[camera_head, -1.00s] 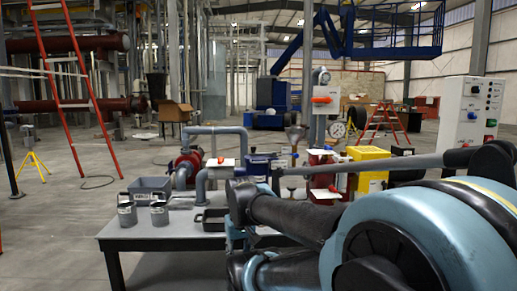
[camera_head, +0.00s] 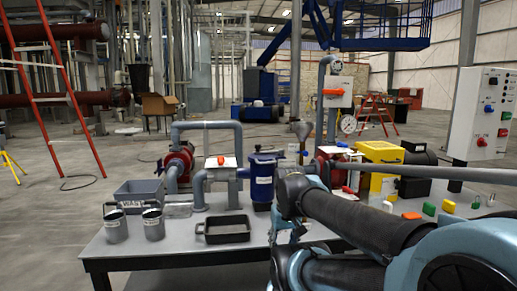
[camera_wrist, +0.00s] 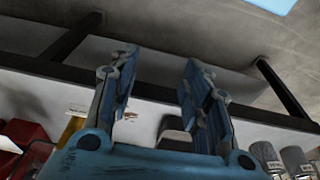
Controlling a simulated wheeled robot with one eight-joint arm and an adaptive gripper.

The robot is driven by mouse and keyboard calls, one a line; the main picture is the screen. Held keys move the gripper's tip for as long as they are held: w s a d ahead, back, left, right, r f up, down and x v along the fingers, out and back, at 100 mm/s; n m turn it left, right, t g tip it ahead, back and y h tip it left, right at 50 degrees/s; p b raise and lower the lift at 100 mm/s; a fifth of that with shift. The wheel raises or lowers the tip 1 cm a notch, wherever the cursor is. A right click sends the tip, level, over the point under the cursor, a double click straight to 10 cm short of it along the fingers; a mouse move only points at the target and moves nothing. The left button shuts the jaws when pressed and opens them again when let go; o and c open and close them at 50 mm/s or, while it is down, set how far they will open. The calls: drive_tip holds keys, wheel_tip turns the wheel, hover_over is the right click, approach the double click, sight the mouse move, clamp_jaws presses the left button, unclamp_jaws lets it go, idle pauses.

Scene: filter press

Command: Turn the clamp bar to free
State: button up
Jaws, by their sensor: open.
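A dark blue lidded filter pot (camera_head: 262,182) stands upright on the grey bench, beside grey pipework, in the head view. A clamp bar cannot be told apart with certainty there; the pot's top is small in the picture. My gripper (camera_wrist: 160,88) shows in the wrist view with its two blue fingers wide apart and nothing between them. It is near the bench's front edge, apart from the pot. In the head view my arm hides part of the bench right of the pot.
A black tray (camera_head: 223,230), two grey cans (camera_head: 115,226) and a grey bin (camera_head: 139,191) are on the bench (camera_head: 180,258). A red pump (camera_head: 178,162) stands behind. A yellow box (camera_head: 378,153) and small coloured blocks are at the right. A control panel (camera_head: 480,115) stands far right.

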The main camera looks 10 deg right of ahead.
drive_tip(key=w+d+r+n+h, duration=0.45)
drive_tip(key=w+r+n, duration=0.25)
drive_tip(key=w, duration=0.4)
drive_tip(key=n+t+h, duration=0.8)
drive_tip(key=n+t, duration=0.3)
drive_tip(key=n, duration=0.9)
approach(256, 145)
drive_tip(key=x, duration=1.1)
drive_tip(key=shift+w+d+f, duration=0.1)
drive_tip(key=shift+w+d, duration=0.1)
drive_tip(key=shift+d, duration=0.05)
clamp_jaws()
drive_tip(key=shift+a, duration=0.1)
